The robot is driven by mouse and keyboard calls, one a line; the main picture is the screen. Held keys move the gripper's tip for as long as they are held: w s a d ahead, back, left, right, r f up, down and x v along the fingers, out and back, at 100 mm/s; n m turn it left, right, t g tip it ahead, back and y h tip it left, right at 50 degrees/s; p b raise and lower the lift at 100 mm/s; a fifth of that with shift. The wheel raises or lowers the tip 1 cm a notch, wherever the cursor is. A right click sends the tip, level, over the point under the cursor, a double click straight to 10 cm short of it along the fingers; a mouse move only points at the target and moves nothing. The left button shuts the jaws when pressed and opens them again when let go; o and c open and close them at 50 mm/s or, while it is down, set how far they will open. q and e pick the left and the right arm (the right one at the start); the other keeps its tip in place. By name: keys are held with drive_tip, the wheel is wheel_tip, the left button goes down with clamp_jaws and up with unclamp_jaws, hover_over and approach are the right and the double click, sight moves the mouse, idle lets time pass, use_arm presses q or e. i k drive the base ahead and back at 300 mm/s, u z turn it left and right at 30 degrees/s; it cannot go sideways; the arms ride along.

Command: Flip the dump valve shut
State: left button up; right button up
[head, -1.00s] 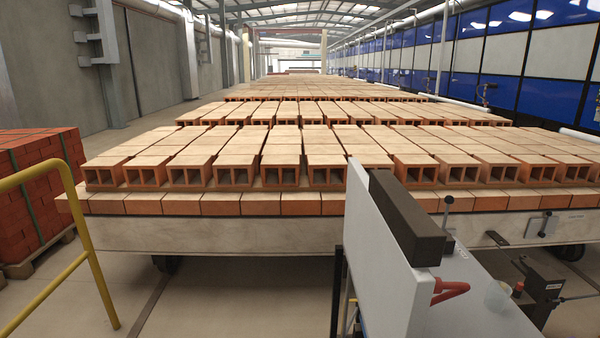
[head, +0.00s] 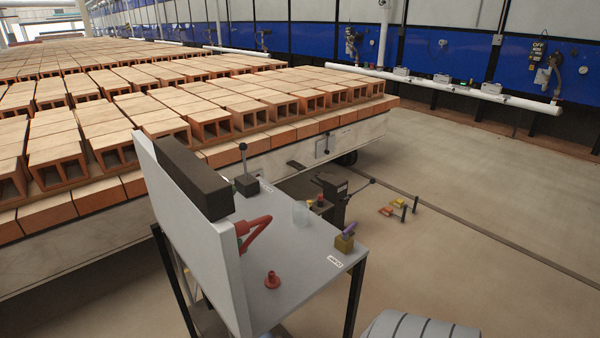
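No part in view is clearly marked as the dump valve, so I cannot tell which it is. A red bent handle (head: 256,228) sticks out from the upright panel over the grey desk. A small red knob-like part (head: 272,280) stands on the desk top. A similar fitting (head: 352,45) is further left on that wall. Neither of my grippers is in view.
A kiln car of hollow bricks (head: 215,130) fills the left. The floor (head: 480,190) at right is mostly open.

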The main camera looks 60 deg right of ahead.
sight(344, 234)
drive_tip(key=u, duration=2.7)
drive_tip(key=k, duration=2.55)
drive_tip(key=z, duration=2.2)
